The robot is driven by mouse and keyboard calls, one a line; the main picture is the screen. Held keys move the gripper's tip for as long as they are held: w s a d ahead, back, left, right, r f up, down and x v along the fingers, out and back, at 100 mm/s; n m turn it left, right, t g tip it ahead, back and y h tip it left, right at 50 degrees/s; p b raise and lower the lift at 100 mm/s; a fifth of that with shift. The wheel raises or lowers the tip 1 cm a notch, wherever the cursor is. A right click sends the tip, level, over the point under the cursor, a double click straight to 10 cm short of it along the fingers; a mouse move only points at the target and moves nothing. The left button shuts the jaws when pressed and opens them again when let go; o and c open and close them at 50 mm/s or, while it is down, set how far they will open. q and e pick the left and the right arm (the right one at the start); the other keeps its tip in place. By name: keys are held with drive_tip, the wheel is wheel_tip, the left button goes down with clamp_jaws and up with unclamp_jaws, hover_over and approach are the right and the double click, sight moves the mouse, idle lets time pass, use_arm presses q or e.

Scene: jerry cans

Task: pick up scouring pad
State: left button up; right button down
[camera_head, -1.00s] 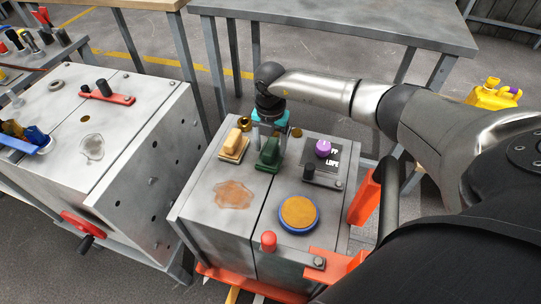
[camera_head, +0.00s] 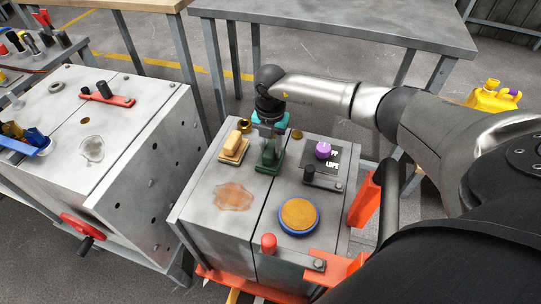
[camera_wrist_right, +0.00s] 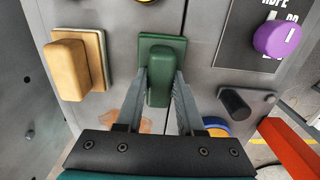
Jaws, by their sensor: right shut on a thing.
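The scouring pad appears to be the dark green block with a raised grip on a flat green base (camera_head: 268,168). It stands on the grey metal box top, and its base seems to rest on or very near that surface. In the right wrist view the green pad (camera_wrist_right: 160,75) is between the two grey fingers. My right gripper (camera_head: 269,147) comes down from above and is shut on the raised grip; it also shows in the wrist view (camera_wrist_right: 160,85). My left gripper is not in view.
A similar tan block (camera_head: 234,147) stands just left of the green pad. A purple knob (camera_head: 323,150), a black-handled lever (camera_head: 322,178), a blue-rimmed round button (camera_head: 298,215) and a red knob (camera_head: 268,243) are close by. A rust stain (camera_head: 233,196) marks the box top.

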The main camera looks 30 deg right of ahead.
drive_tip(key=shift+r, duration=0.2)
idle(0.3)
drive_tip(key=shift+r, duration=0.15)
wheel_tip(320, 180, up, 10)
drive_tip(key=r+p, duration=0.1)
drive_tip(key=p, duration=0.3)
wheel_tip(320, 180, up, 8)
drive_tip(key=f+p, duration=0.1)
drive_tip(key=p, duration=0.1)
hover_over(271, 147)
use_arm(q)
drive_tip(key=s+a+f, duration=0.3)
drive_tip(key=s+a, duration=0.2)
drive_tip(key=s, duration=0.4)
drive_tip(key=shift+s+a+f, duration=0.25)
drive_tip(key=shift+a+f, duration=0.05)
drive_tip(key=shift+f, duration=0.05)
use_arm(e)
drive_tip(key=shift+a+r, duration=0.15)
drive_tip(key=shift+r, duration=0.55)
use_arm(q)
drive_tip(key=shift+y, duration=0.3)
use_arm(e)
drive_tip(key=c, duration=1.1)
unclamp_jaws()
clamp_jaws()
drive_tip(key=shift+s+f, duration=0.1)
drive_tip(key=shift+f, duration=0.05)
